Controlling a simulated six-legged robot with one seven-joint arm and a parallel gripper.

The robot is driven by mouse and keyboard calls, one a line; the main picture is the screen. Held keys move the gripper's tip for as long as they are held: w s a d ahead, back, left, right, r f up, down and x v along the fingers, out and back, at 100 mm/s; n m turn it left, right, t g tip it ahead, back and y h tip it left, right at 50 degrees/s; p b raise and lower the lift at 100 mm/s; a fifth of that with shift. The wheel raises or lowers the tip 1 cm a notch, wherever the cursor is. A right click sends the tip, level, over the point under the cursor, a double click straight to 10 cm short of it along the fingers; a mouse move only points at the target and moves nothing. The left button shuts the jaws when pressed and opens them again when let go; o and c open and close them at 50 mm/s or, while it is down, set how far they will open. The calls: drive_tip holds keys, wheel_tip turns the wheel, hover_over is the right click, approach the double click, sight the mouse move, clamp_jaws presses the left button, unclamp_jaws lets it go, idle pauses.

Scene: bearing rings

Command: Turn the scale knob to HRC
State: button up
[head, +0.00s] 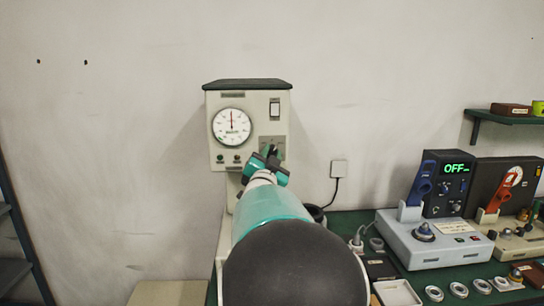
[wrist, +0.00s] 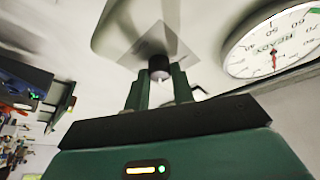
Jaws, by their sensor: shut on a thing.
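The hardness tester (head: 216,98) is a pale upright machine with a dark top, against the wall. Its round white dial (head: 232,126) has a needle pointing up; the dial (wrist: 275,45) also shows at the right of the wrist view. The scale knob (wrist: 159,66) is a small dark cylinder on a grey plate (wrist: 165,42). My gripper (wrist: 160,84) is shut on the knob, with a green finger on either side of it. In the head view my gripper (head: 270,158) is at the tester's face and hides the knob. The scale lettering is not readable.
Right of the tester, a green bench holds a grey unit (head: 430,240) with a blue handle and a display reading OFF. Several rings (head: 459,290) and a white tray (head: 397,293) lie in front. A wall socket (head: 338,169) with a cable is beside the tester.

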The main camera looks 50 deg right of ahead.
drive_tip(key=shift+m+g, duration=0.8)
drive_tip(key=shift+m, duration=0.8)
drive_tip(key=o, duration=1)
drive_tip(key=v, duration=1.3)
drive_tip(key=shift+s+a, duration=0.1)
drive_tip(key=shift+a, duration=0.3)
